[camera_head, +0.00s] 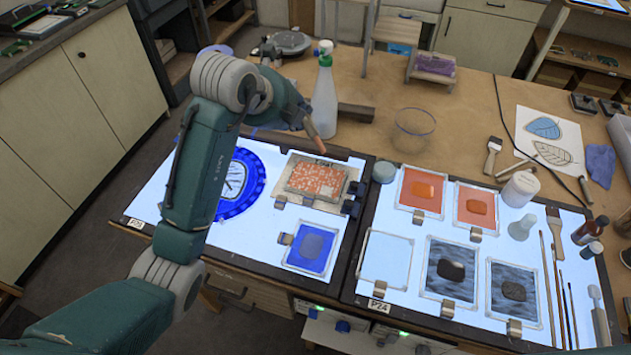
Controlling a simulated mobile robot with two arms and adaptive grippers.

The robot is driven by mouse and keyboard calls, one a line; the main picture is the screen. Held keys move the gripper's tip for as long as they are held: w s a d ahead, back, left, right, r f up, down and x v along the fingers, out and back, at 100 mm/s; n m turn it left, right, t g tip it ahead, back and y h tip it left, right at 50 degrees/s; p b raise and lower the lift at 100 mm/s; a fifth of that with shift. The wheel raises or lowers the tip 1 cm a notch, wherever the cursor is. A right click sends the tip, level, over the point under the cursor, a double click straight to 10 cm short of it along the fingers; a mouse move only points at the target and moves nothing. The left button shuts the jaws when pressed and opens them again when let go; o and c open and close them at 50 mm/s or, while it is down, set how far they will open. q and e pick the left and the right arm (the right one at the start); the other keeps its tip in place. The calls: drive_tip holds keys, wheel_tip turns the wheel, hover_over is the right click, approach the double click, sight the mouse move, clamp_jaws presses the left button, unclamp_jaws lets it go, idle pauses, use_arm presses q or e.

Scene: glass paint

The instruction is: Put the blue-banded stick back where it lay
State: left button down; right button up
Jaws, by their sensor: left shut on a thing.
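My left gripper (316,140) is above the back of the left light panel, beside a spray bottle. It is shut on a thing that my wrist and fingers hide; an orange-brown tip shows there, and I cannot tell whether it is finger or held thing. I cannot make out a blue band on any stick. Several thin sticks or brushes (560,290) lie side by side at the right of the right light panel (410,320). A pale-handled tool (598,315) lies to their right. My right gripper is not in view.
The spray bottle (325,95) and a clear bowl (413,128) stand behind the panels. Framed glass tiles, including an orange one (421,190), cover much of the right panel. Small bottles (590,231) stand at the right. Bare wooden table (460,100) lies behind.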

use_arm(q)
drive_tip(key=g, duration=0.1)
drive_tip(key=n+g+y, duration=0.1)
drive_tip(key=shift+w+d+f+g+y, duration=0.1)
drive_tip(key=shift+w+d+g+y, duration=0.1)
drive_tip(key=shift+d+g+y, duration=0.15)
drive_tip(key=n+g+y, duration=0.1)
drive_tip(key=g, duration=0.1)
drive_tip(key=n+g+y, duration=0.1)
drive_tip(key=g, duration=0.1)
drive_tip(key=shift+a+g, duration=0.15)
drive_tip(key=shift+g, duration=0.1)
drive_tip(key=shift+s+a+n+g, duration=0.1)
drive_tip(key=shift+s+n+g, duration=0.05)
drive_tip(key=shift+n+g, duration=0.15)
